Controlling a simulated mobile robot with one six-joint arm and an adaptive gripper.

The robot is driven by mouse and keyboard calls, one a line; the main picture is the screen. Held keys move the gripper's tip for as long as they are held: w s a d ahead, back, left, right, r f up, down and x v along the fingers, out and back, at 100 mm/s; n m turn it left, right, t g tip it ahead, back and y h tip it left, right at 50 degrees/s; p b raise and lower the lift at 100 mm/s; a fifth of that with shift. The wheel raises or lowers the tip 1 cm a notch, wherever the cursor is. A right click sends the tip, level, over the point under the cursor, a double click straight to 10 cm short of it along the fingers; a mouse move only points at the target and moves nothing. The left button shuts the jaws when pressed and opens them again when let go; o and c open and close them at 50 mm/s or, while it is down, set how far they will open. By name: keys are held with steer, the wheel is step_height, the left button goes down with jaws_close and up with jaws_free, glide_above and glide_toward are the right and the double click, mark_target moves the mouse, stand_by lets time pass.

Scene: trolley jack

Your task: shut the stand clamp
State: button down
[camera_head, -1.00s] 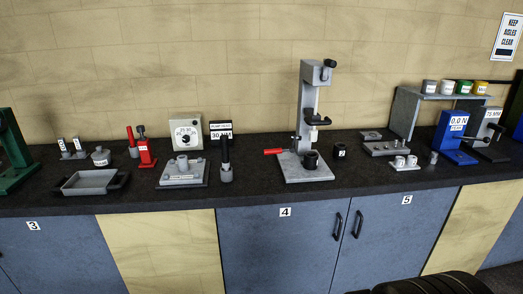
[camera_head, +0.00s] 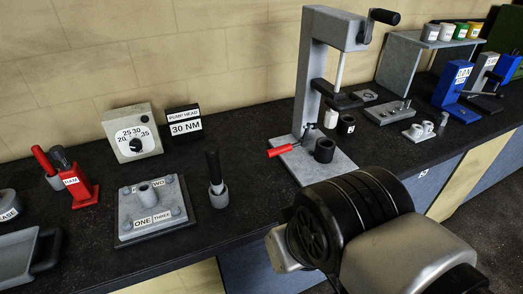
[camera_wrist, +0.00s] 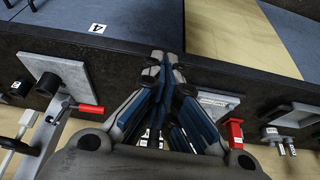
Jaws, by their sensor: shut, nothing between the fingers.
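The grey press stand (camera_head: 312,80) stands on the bench, with a crank at its top and a black cup (camera_head: 324,150) on its base plate. The stand clamp's red handle (camera_head: 280,150) sticks out to the left at the foot of the column. In the wrist view the red handle (camera_wrist: 91,109) lies left of my gripper (camera_wrist: 165,62), beside the base plate and black cup (camera_wrist: 48,84). My gripper's fingers are together and empty, apart from the handle. In the head view my arm covers the bench front before the stand, and the fingers are hidden.
Left of the stand are a black-handled tool (camera_head: 216,180), a grey plate fixture (camera_head: 150,208) and a red ram (camera_head: 78,186). A small black cup (camera_head: 346,125) stands right of the base. The bench edge (camera_wrist: 225,70) crosses the wrist view behind the fingertips.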

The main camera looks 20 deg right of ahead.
steer(key=w+a+f+m+g+y+p, duration=0.1)
steer(key=a+f+m+g+y, duration=0.1)
steer(key=a+m+y, duration=0.3)
steer(key=w+a+f+m+g+y, duration=0.1)
steer(key=w+a+m+g+y, duration=0.2)
steer(key=a, duration=0.4)
steer(key=w+d+m+t+y, duration=0.2)
steer(key=w+m+t+y, duration=0.1)
steer(key=w+m+t, duration=0.4)
steer(key=w+d+m+t+y, duration=0.25)
steer(key=w+m, duration=0.25)
steer(key=w, duration=0.3)
steer(key=w+d+f+m+t+h, duration=0.2)
steer(key=d+f+m+h, duration=0.2)
steer(key=d, duration=0.4)
steer(key=w+d+f+m+t+h+p, duration=0.1)
steer(key=w+d+f+m+t+h, duration=0.1)
steer(key=d+f+m+h, duration=0.3)
steer(key=w+d+f+m+t+h, duration=0.2)
steer(key=d+f+m+t+h, duration=0.1)
steer(key=d, duration=0.8)
step_height(320, 180, down, 2)
steer(key=shift+w+f+m+h, duration=0.15)
steer(key=shift+m+h, duration=0.2)
steer(key=shift+m, duration=0.45)
steer(key=shift+s+f+m+h, duration=0.1)
steer(key=shift+m+h, duration=0.2)
steer(key=shift+m, duration=0.5)
steer(key=shift+w, duration=0.15)
